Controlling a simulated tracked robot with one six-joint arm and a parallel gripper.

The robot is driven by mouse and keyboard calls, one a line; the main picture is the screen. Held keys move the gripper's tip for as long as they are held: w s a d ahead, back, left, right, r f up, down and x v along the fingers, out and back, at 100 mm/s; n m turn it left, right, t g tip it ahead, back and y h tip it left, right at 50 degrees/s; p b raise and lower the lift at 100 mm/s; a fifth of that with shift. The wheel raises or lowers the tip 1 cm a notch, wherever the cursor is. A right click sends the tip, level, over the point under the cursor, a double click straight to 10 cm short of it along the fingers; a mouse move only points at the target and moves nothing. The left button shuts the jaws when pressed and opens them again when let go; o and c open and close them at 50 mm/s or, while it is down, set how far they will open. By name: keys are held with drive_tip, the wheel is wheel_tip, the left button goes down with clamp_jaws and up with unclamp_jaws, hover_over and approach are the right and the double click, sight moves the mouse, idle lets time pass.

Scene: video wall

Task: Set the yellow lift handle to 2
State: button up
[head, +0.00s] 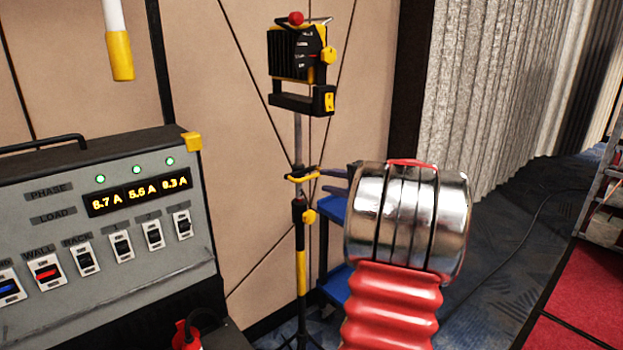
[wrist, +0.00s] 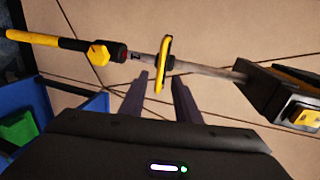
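The yellow lift handle (head: 302,178) is a bar across the grey pole of a work-lamp stand, part way up, in the head view. In the wrist view the handle (wrist: 162,70) crosses the pole just at my fingertips. My gripper (wrist: 160,84) is open, with a finger on each side of the handle and visible gaps. In the head view my gripper (head: 322,178) reaches in from the right, its tips close to the handle; my red and chrome arm hides part of it. No scale mark for 2 is readable.
The work lamp (head: 296,55) tops the stand. A yellow knob (head: 309,216) is below the handle. A grey control panel (head: 100,230) with switches stands at left. Blue shelving (head: 333,211) stands behind my gripper, with a green item (wrist: 17,128) on it.

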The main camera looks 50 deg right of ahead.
sight(312, 178)
drive_tip(key=x, duration=0.8)
drive_tip(key=shift+w, duration=0.3)
drive_tip(key=shift+c, duration=0.6)
drive_tip(key=shift+f, duration=0.1)
clamp_jaws()
